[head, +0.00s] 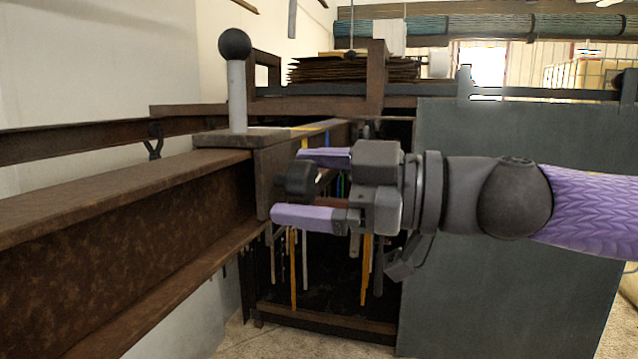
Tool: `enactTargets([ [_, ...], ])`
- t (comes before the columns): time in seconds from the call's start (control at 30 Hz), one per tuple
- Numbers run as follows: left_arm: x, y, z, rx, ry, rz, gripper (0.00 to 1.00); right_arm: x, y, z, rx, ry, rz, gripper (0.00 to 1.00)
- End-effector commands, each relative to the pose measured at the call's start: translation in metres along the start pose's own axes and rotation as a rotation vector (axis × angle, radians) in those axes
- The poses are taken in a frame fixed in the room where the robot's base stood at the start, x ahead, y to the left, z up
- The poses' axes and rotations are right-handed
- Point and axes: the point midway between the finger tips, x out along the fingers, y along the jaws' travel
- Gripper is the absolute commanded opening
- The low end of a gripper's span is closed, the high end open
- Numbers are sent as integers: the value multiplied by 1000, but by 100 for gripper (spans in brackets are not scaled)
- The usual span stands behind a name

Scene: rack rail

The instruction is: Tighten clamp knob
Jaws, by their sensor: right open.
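The clamp knob (298,181) is a dark, round knob at the right side of the clamp block (275,165) on the end of the brown steel rail (110,215). My right gripper (302,185) comes in from the right with purple fingers, one above and one below the knob. The fingers stand apart, with the knob between them. I cannot tell whether either finger touches it. A grey post with a black ball (235,44) rises upright from the clamp's top plate. My left gripper is not in view.
A grey panel (515,270) stands behind my right arm. A dark rack (330,325) with hanging yellow and grey strips is below and behind the gripper. A stack of brown sheets (350,68) lies on top at the back. Bare floor shows at the bottom.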

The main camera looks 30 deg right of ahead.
Motion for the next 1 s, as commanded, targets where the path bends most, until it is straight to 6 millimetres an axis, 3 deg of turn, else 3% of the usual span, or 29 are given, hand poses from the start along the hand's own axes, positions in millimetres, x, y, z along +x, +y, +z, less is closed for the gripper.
enactTargets([
  [0.17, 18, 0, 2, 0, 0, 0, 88, -24, -1, 4, -6, -1, 7, 95],
  [0.3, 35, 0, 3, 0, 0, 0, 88, -60, -1, 5, -5, -1, 9, 95],
  [0.5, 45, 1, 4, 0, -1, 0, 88, -94, -1, 2, -1, 0, 4, 95],
  [1.0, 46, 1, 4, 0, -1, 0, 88, -98, 0, 3, 0, 2, 1, 95],
])
